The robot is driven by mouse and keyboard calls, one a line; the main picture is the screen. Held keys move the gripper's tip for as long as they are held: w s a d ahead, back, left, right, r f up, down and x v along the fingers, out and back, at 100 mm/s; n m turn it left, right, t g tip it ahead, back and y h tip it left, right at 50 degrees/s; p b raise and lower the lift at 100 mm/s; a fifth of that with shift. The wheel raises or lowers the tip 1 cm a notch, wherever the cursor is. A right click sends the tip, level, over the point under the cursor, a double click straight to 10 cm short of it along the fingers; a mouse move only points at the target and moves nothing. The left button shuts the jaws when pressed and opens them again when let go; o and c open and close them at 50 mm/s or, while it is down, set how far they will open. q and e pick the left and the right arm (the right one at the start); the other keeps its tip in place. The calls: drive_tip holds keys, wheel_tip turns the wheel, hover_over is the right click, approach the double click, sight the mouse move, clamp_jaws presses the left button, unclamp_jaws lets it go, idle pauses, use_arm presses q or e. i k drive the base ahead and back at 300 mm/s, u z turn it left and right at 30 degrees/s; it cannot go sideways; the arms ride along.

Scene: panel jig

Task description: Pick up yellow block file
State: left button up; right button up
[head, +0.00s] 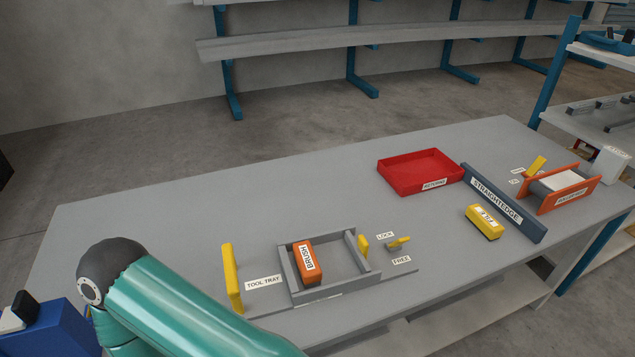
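The yellow block file (484,222), with a white label on top, lies on the grey table (200,218) at the right. It sits just in front of the dark blue-grey straightedge (503,203), with a small gap seeming to lie between them. No gripper is near it. A teal arm link of mine crosses the lower left of the view, but its gripper is not visible. My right arm and gripper are not visible either.
A red tray (420,171) and an orange-sided fixture (557,188) stand further back. The table's left and middle back are clear.

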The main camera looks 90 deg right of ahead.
sight(486, 224)
drive_tip(key=z, duration=0.2)
drive_tip(key=k, duration=2.35)
drive_tip(key=z, duration=1.3)
drive_tip(key=i, duration=0.95)
drive_tip(key=z, duration=0.15)
